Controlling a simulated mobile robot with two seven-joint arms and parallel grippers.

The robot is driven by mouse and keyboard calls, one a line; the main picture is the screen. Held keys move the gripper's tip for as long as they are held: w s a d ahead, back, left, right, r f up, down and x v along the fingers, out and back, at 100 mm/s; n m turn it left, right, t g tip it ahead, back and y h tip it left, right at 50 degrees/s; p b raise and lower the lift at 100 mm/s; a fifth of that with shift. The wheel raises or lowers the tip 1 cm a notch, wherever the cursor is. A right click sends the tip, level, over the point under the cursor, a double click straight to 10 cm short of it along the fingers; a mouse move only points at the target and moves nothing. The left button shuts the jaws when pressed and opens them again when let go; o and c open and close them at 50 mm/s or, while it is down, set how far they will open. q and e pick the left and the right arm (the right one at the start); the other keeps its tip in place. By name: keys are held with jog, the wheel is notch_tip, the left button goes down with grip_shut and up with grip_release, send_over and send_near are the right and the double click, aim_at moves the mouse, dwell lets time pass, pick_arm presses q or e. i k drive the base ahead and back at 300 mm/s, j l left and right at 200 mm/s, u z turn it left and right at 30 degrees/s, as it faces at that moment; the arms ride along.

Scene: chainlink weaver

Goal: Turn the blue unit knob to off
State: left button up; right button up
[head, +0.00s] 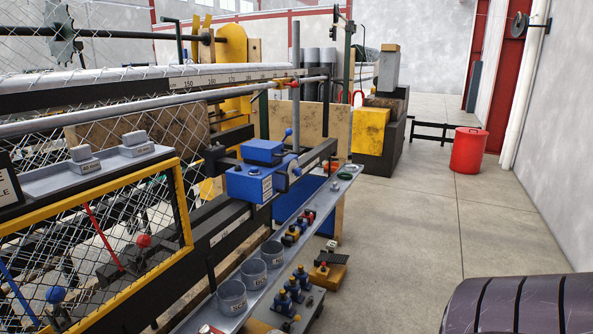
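The blue unit (248,184) is a boxy blue housing on the dark rail of the machine, near the middle of the head view. It has a raised blue block (263,152) on top and a small white label on its front. A blue ball (288,131) stands on a thin stem just behind it. A small round part (296,171) shows on its right side; I cannot tell if this is the knob or how it is set. Neither of my grippers is in view.
A grey shelf (212,312) with grey cups (232,297) and small fittings runs below and in front of the unit. A yellow-framed mesh guard (186,205) stands at left. A red bin (468,151) stands at right on open concrete floor (420,225).

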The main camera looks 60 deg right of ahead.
aim_at(298, 172)
jog(key=i+l, duration=0.1)
jog(key=l, duration=1.2)
jog(key=l+u, duration=0.1)
jog(key=l, duration=1.2)
jog(key=i, duration=0.05)
